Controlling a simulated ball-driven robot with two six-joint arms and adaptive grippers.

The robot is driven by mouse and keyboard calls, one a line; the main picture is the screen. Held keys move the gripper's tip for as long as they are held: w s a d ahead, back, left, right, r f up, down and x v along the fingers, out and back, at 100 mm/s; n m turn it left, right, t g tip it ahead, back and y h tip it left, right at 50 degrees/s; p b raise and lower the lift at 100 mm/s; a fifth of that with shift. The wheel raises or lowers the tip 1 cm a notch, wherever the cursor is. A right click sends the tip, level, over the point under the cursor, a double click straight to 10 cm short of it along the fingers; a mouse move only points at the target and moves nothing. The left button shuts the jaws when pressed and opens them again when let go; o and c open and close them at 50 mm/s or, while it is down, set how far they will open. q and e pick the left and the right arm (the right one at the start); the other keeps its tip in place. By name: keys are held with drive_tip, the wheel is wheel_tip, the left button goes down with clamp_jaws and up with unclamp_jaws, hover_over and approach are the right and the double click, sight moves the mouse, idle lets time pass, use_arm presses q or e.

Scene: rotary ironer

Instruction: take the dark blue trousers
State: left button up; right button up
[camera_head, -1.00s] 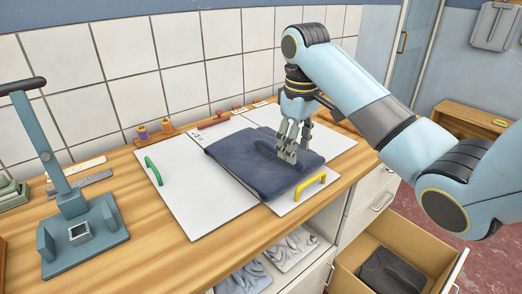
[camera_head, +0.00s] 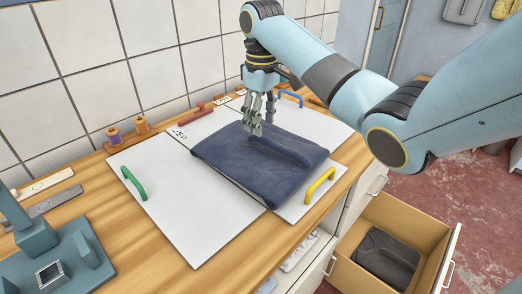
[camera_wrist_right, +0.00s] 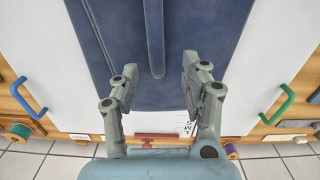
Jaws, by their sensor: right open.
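The dark blue trousers (camera_head: 250,172) lie folded flat on white boards on the wooden counter, with a raised ridge along their top. My right gripper (camera_head: 257,128) points down over their back part, near the wall-side edge. In the right wrist view, the open right gripper (camera_wrist_right: 157,88) has a finger on either side, with the trousers (camera_wrist_right: 210,30) beneath and between them. Nothing is held between the fingers. Whether the fingertips touch the cloth I cannot tell. My left gripper is not in view.
The white board (camera_head: 185,215) has a green handle (camera_head: 134,183); yellow (camera_head: 319,186) and blue (camera_head: 291,97) handles stand to the right. A teal press-like device (camera_head: 62,262) is at the lower left. An open drawer (camera_head: 410,215) with dark cloth juts out below right. The tiled wall is behind.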

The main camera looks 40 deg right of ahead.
sight(262, 137)
drive_tip(key=f, duration=0.5)
drive_tip(key=shift+w+d, duration=0.15)
drive_tip(key=shift+d, duration=0.05)
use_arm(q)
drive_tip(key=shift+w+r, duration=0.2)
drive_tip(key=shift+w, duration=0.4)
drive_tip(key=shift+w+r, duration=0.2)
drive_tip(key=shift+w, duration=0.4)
use_arm(e)
drive_tip(key=c, duration=0.4)
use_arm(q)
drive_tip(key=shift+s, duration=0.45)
use_arm(e)
clamp_jaws()
